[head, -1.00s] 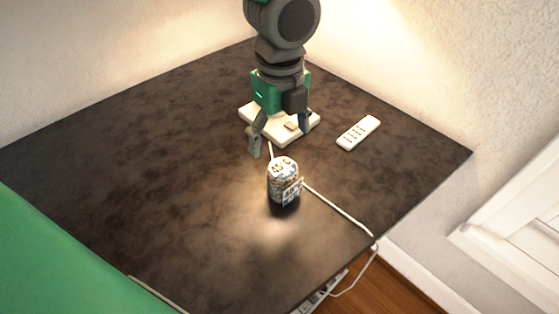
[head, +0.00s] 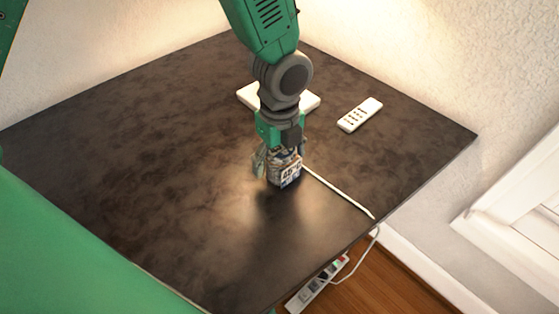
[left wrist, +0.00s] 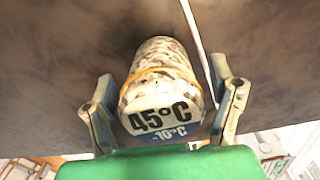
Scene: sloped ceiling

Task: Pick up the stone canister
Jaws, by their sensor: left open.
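The stone canister (head: 287,172) is a small, speckled grey-and-white cylinder standing on the dark table. In the left wrist view the canister (left wrist: 160,80) shows an orange band and a label reading 45°C and -10°C. My left gripper (head: 279,168) is at the canister from above and behind in the head view, hiding its top. In the left wrist view my left gripper (left wrist: 165,110) is open, with one finger on each side of the canister. Small gaps seem to show beside it. My right gripper is in neither view.
A white remote (head: 360,114) lies right of my arm. A white flat box (head: 309,103) sits partly behind my arm. The table's left side (head: 130,150) is clear.

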